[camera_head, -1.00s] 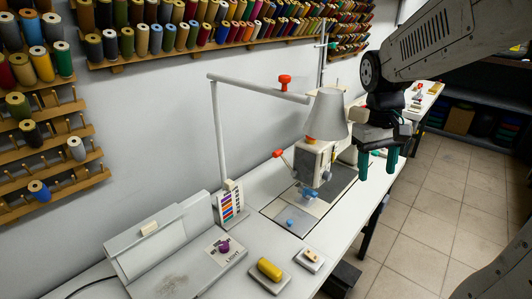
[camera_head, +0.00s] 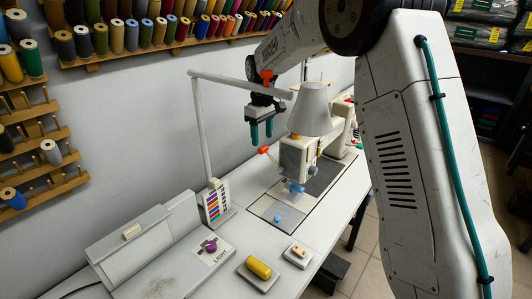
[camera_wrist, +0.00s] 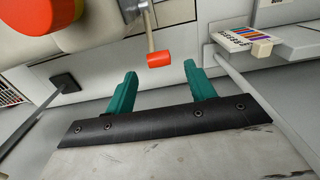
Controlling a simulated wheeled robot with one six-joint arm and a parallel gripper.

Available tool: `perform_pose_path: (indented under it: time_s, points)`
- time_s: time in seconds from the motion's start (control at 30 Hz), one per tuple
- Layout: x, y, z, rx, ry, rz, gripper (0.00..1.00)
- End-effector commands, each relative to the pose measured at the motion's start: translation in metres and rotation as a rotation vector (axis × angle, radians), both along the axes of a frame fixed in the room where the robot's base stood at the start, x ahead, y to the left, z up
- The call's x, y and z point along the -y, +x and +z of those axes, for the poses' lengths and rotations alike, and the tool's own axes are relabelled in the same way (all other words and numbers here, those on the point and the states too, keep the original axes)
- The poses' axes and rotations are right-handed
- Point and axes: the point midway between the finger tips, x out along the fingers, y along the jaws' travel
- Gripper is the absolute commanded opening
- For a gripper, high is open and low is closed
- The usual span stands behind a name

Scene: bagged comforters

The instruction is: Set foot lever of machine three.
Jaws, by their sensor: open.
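The sewing machine (camera_head: 298,158) is cream and grey, with a pale cone-shaped shade (camera_head: 311,108) above it. A thin lever with a red tip (camera_head: 263,150) sticks out from the machine's left side, angled up. In the wrist view the red tip (camera_wrist: 159,59) shows on its pale rod, just beyond and between my fingertips. My gripper (camera_head: 262,132) has teal fingers pointing down and is open and empty above the red tip. The fingers (camera_wrist: 160,76) stand apart on either side of the tip in the wrist view; whether they touch it I cannot tell.
A purple knob (camera_head: 209,245) and a yellow piece (camera_head: 258,267) lie in front. Thread racks (camera_head: 150,40) line the wall.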

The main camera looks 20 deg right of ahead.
Motion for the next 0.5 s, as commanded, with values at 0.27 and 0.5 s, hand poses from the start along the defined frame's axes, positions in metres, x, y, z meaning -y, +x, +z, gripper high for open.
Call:
perform_pose_path:
  time_s: [0.27, 0.5]
  points:
    - [0.002, -0.001, -0.044, -0.004, 0.0, -0.001, 0.55]
    - [0.002, 0.0, -0.069, -0.001, -0.001, -0.002, 0.55]
